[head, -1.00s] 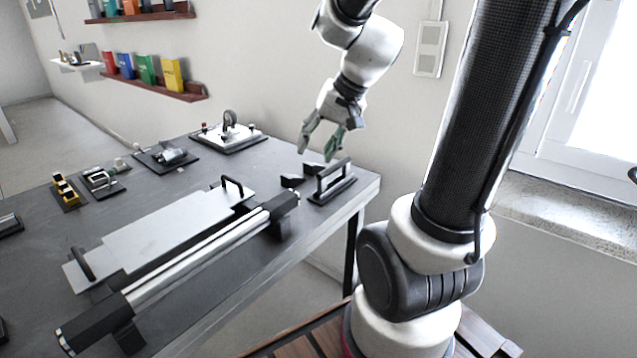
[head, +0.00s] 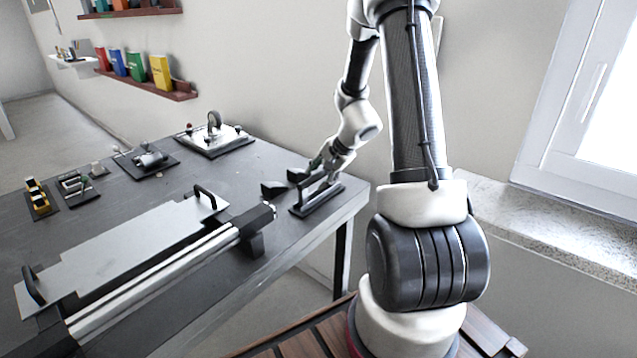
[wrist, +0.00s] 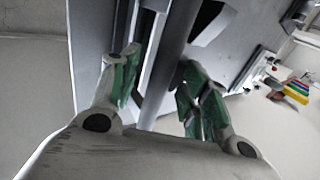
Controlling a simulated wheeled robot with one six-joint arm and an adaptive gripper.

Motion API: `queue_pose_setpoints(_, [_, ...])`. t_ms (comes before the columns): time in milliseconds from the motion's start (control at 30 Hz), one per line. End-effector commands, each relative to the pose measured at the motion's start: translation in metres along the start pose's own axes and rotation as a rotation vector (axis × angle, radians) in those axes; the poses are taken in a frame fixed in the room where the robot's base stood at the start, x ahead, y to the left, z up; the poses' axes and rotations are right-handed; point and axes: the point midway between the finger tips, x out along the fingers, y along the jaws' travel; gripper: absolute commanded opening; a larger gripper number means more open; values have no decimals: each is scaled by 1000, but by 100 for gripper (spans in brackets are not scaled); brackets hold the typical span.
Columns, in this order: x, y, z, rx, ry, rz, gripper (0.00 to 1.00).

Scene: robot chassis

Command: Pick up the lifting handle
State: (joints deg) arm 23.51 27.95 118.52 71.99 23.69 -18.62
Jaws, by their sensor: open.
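The lifting handle (head: 318,201) is a dark bar on a flat base near the right corner of the grey table. My gripper (head: 325,170) is low over it in the head view, partly overlapping the bar. In the wrist view, the handle's bar (wrist: 172,60) runs lengthwise between my green-padded fingers (wrist: 158,82), one finger on each side. The fingers are open with gaps visible beside the bar. I cannot tell whether either finger touches it.
Dark angular blocks (head: 273,188) stand just left of the handle. A long metal plate with two black handles (head: 130,245) lies on the table (head: 240,170). Small fixtures line the far edge. The wall is behind, and a window sill (head: 560,215) is at right.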

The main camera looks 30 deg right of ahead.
Motion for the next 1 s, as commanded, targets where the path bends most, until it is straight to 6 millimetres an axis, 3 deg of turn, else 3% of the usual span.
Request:
queue_pose_setpoints(133, [15, -1, 0, -1, 1, 0, 46])
queue_pose_setpoints(367, [17, -1, 0, -1, 1, -1, 46])
queue_pose_setpoints(633, [16, -1, 0, -2, 1, -1, 0])
queue_pose_setpoints(1000, [14, -4, -1, -5, 1, -3, 0])
